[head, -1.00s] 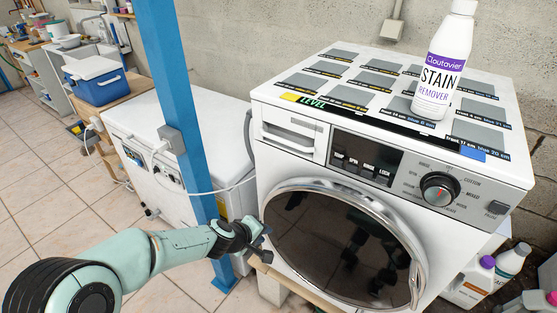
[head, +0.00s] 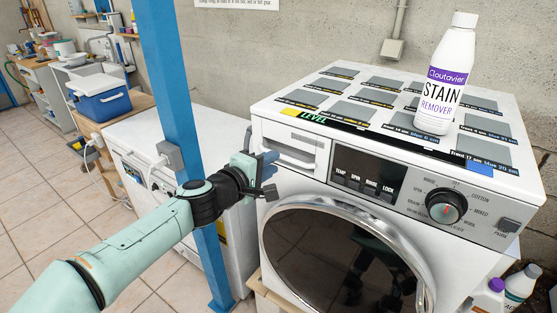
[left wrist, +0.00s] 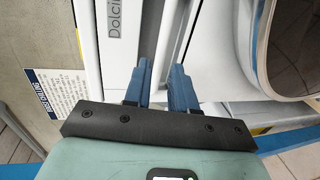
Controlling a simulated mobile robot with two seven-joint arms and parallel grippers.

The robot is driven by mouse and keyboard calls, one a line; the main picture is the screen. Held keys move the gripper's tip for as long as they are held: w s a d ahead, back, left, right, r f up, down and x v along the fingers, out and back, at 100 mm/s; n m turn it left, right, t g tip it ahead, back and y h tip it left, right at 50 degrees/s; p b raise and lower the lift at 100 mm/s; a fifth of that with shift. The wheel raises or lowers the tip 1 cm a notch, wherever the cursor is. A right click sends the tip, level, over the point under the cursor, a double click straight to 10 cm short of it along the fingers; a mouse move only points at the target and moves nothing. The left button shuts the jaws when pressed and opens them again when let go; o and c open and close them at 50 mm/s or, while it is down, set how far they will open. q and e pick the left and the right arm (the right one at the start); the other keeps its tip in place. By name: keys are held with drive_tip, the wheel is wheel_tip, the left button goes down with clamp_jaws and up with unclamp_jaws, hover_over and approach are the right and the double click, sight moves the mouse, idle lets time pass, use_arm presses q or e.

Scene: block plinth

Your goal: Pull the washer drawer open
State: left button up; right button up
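The white washer (head: 300,190) stands in front of me with its round dark door (head: 345,262). Its drawer (head: 297,144) is at the upper left of the front, flush with the panel and shut. My left gripper (head: 267,174) is in front of the washer, just left of and below the drawer. Its fingers are apart, one above the other. My right gripper is out of view.
A white stain remover bottle (head: 446,75) stands on the washer's marked top. A blue post (head: 168,75) rises left of the washer, close behind my left arm. A white chest (head: 130,130) stands behind the post. More bottles (head: 520,282) stand at the lower right.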

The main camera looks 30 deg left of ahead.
sight(306, 153)
use_arm(q)
drive_tip(key=shift+x, duration=2.15)
clamp_jaws()
drive_tip(key=shift+s, duration=0.15)
